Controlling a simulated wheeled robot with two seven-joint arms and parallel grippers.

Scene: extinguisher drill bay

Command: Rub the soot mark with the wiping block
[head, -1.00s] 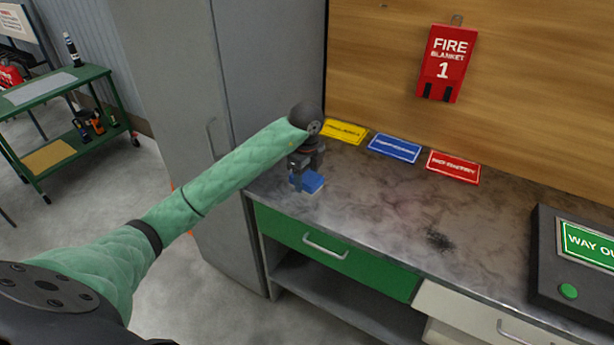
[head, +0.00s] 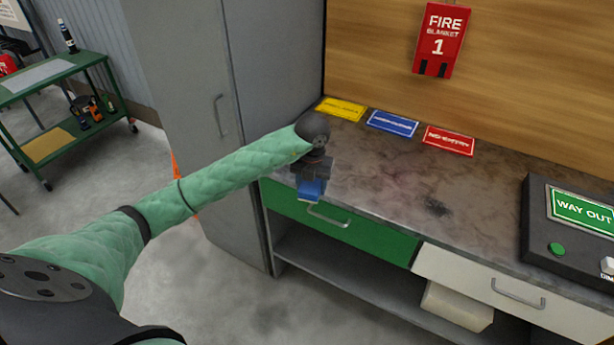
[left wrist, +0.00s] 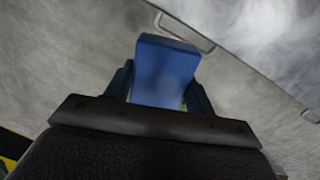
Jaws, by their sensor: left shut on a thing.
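The wiping block (head: 311,190) is blue and is held in my left gripper (head: 312,178), which is shut on it. In the head view the block shows over the counter's front edge, in front of the green drawer. The left wrist view also shows the blue block (left wrist: 165,72) between the two dark fingers of my left gripper (left wrist: 160,88). The soot mark (head: 437,207) is a dark smudge on the grey-brown counter top, to the right of the block and apart from it. My right gripper is not in view.
The counter (head: 380,175) carries yellow (head: 341,108), blue (head: 392,122) and red (head: 448,141) plates along its back. A dark box with a WAY OUT sign (head: 582,212) stands at the right. A grey cabinet (head: 200,90) rises at the left. The counter's middle is clear.

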